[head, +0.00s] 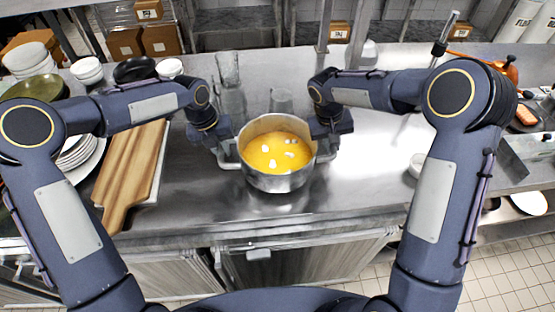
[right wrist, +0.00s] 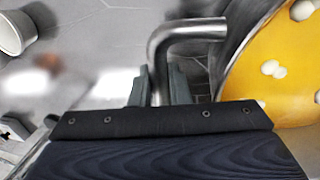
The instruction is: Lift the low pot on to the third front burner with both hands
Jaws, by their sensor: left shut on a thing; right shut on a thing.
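The low steel pot (head: 278,184) is at the middle of the head view, over the steel counter. It holds yellow liquid with several white pieces and looks level. I cannot tell whether its base touches the counter. My left gripper (head: 229,158) is shut on the pot's left handle. My right gripper (head: 325,152) is shut on the right handle. In the right wrist view, the fingers of my right gripper (right wrist: 158,86) stand on both sides of the bent handle tube of the pot (right wrist: 190,30). No burner is clearly in view.
A wooden board (head: 128,178) lies left of the pot, beside stacked white plates (head: 80,150). Clear glasses (head: 281,101) stand close behind the pot. A small white bowl (head: 417,164) is to the right. The counter between pot and bowl is clear.

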